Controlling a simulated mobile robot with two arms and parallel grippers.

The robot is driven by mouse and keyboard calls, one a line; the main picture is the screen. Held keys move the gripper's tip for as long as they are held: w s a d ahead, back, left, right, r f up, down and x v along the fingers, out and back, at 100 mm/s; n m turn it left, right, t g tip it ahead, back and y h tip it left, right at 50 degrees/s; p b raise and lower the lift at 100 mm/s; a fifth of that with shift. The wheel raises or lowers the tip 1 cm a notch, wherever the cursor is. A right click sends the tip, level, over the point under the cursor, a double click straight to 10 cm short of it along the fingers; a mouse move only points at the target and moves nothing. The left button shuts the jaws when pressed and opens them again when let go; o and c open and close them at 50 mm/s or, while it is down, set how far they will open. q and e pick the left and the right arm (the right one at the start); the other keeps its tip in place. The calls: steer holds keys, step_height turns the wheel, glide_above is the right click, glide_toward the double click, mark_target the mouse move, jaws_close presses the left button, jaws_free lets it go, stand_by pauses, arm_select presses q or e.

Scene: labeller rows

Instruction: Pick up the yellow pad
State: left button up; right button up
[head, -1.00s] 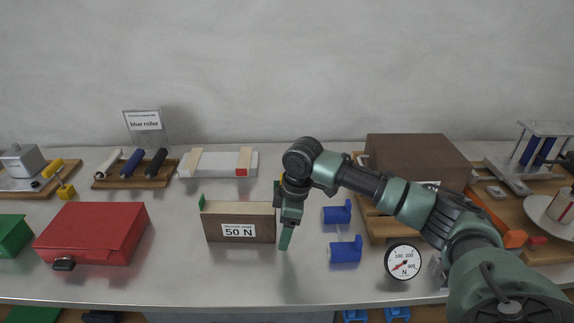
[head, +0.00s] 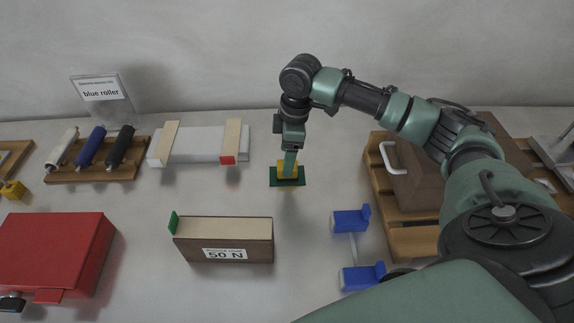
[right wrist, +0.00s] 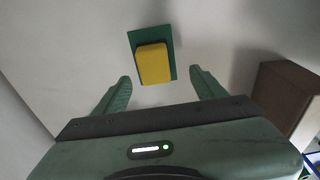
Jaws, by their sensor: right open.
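The yellow pad (right wrist: 153,64) sits on a green base plate (right wrist: 133,41) in the right wrist view. In the head view the yellow pad (head: 281,167) shows partly behind my right gripper (head: 290,165), with the green plate (head: 299,182) under it. In the right wrist view my right gripper (right wrist: 160,80) is open, its fingers apart on either side of the pad's line, with nothing between them. The pad lies just beyond the fingertips. My left gripper is not in view.
A wooden block labelled 50 N (head: 225,230) stands in front. A white block with wooden strips (head: 197,146) lies to the left. Blue holders (head: 349,221) and a brown case on a pallet (head: 412,185) are to the right. A red box (head: 55,250) is at front left.

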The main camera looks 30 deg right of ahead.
steer(key=f, duration=0.5)
steer(key=shift+w+d+f+p, duration=0.2)
steer(key=shift+w+p, duration=0.1)
steer(key=shift+w, duration=0.05)
steer(key=c, duration=1.5)
steer(key=shift+r, duration=0.1)
step_height(320, 180, up, 20)
steer(key=shift+b, duration=0.3)
